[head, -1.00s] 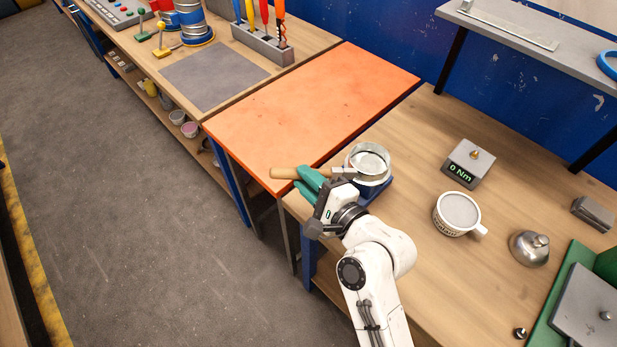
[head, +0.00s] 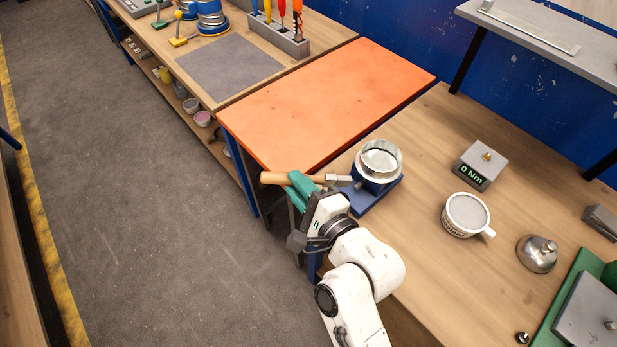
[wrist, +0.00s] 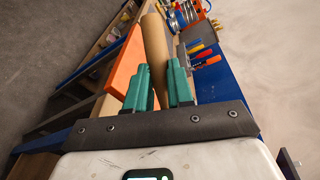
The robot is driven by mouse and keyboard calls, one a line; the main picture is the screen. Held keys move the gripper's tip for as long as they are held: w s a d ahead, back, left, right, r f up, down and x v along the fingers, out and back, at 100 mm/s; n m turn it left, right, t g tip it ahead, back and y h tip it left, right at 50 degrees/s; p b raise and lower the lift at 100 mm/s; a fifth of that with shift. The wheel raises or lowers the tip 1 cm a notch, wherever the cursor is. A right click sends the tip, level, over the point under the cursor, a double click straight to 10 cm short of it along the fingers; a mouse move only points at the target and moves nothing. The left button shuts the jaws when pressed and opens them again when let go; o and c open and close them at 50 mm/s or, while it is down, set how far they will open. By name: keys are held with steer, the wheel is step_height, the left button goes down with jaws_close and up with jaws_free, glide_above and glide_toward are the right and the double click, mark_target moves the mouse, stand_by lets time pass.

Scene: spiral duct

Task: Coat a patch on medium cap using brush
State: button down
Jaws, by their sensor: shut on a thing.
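My gripper (head: 302,184) has teal fingers and is shut on a brush with a wooden handle (head: 274,178). The handle also shows in the wrist view between the fingers (wrist: 156,80). The brush's grey-white head (head: 338,181) points right, toward the blue stand (head: 379,196). A shiny silver round cap-like piece (head: 381,158) sits on that stand, up and right of the brush head. A gap shows between them. I cannot tell whether this is the medium cap. A white labelled cup (head: 457,227) with a grey surface inside stands to the right.
An orange tabletop (head: 320,95) lies behind my gripper. A grey torque block (head: 484,160) reading 0 Nm, a silver knobbed dome (head: 537,254) and a green fixture (head: 553,335) stand right on the wooden bench (head: 430,135). Grey floor (head: 140,200) is open at left.

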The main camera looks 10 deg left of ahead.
steer(key=shift+s+a, duration=0.3)
steer(key=shift+s, duration=0.1)
steer(key=shift+s+a, duration=0.9)
steer(key=shift+s, duration=0.3)
